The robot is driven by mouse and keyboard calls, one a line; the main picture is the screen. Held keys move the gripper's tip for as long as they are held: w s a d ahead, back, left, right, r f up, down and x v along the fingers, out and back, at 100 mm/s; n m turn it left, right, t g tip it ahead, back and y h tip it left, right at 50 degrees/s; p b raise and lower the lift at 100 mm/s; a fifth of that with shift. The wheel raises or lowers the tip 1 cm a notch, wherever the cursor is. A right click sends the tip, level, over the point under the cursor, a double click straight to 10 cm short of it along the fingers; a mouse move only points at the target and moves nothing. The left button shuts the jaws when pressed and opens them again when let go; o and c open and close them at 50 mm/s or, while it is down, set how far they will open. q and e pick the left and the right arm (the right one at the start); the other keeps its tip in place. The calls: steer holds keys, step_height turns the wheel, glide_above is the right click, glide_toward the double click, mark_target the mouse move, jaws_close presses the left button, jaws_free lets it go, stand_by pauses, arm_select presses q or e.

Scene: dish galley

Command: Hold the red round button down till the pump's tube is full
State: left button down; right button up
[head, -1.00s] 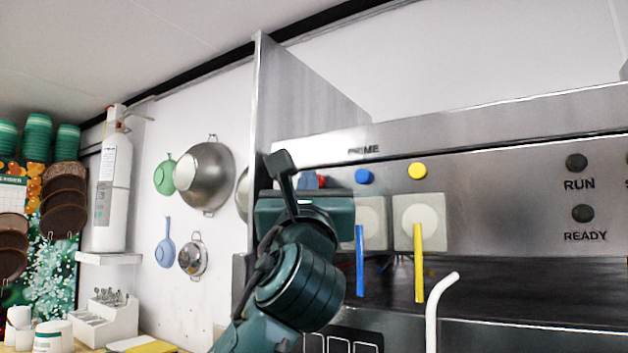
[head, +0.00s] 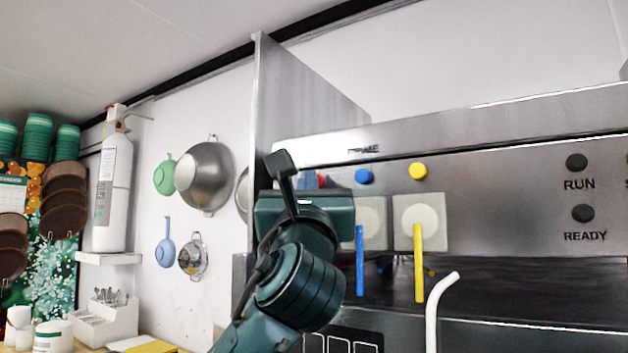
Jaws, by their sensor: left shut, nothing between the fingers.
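The red round button (head: 321,180) shows only as a small sliver on the steel panel, at the left end of a row of coloured buttons. My left gripper (head: 307,181) is in front of it, shut and empty, with its fingertips at the button. They look in contact, but I cannot tell how far the button is pressed. My wrist and gripper body hide most of the button and the area below it. The red pump's tube is hidden, so its fill level cannot be seen. My right gripper is not in view.
A blue button (head: 364,176) and a yellow button (head: 417,171) sit to the right, above a blue tube (head: 360,262) and a yellow tube (head: 419,264). A white curved spout (head: 437,303) stands below. Dark RUN (head: 577,162) and READY (head: 583,213) lamps are further right.

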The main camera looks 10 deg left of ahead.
arm_select(q)
steer(key=shift+s, duration=0.1)
steer(key=shift+s+a, duration=0.25)
steer(key=shift+s, duration=0.4)
steer(key=shift+s+a+b, duration=0.15)
steer(key=shift+s+a, duration=0.15)
steer(key=shift+s, duration=0.5)
steer(key=shift+s+a+b, duration=0.15)
steer(key=shift+s+a, duration=0.15)
steer(key=shift+s, duration=0.5)
steer(key=shift+s+a+b, duration=0.15)
steer(key=shift+s+a, duration=0.15)
steer(key=shift+s, duration=0.5)
